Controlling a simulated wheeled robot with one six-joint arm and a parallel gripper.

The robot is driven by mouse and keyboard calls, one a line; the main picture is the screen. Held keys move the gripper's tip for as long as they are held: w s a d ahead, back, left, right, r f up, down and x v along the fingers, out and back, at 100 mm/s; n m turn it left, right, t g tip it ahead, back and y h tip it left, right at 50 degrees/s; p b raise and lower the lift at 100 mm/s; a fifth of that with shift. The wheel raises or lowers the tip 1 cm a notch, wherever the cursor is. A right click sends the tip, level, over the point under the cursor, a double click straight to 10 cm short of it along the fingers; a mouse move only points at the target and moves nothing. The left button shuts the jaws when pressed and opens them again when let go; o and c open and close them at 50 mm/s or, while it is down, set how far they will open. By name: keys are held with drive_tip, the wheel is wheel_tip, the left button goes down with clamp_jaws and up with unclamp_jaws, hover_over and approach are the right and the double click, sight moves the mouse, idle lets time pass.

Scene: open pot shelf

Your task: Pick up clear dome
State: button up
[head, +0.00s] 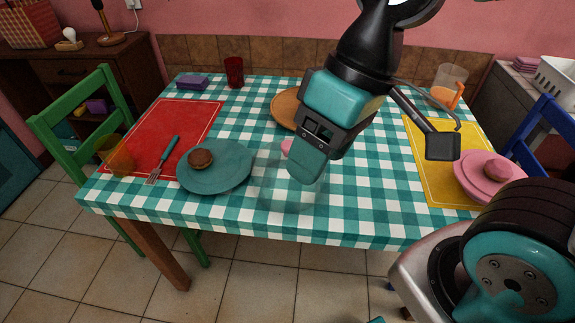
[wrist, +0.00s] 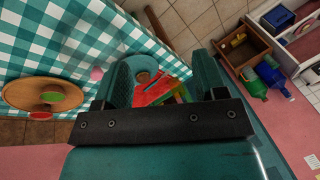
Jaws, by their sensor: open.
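The clear dome (head: 274,188) stands on the checked tablecloth near the table's front edge, right of the teal plate. It is see-through, so its outline is faint; its pink knob (head: 287,147) shows at the top. The pink knob also shows in the wrist view (wrist: 96,74), left of the fingers. My gripper (head: 308,170) hangs tilted over the dome's right side in the head view, partly covering it. In the wrist view its two teal fingers (wrist: 165,82) are spread, with nothing held between them.
The teal plate (head: 228,177) holds a brown bun (head: 200,158). A red mat (head: 165,128) with a fork (head: 160,168) and an amber cup (head: 113,155) are left. A round wooden board (head: 284,106) lies behind my gripper. A yellow mat (head: 430,178) and pink dish (head: 480,186) are right.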

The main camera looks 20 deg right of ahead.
drive_tip(key=w+d+r+m+h+p, duration=0.2)
drive_tip(key=w+m+p, duration=0.3)
drive_tip(key=w+m, duration=0.5)
drive_tip(key=m+h+p, duration=0.2)
drive_tip(key=m+p, duration=0.1)
drive_tip(key=m, duration=0.1)
hover_over(288, 143)
wheel_tip(288, 143, down, 13)
drive_tip(key=shift+f, duration=0.1)
drive_tip(key=shift+s+f+p, duration=0.1)
drive_tip(key=shift+f+p, duration=0.45)
drive_tip(key=shift+f, duration=2.55)
drive_tip(key=shift+c, duration=0.4)
clamp_jaws()
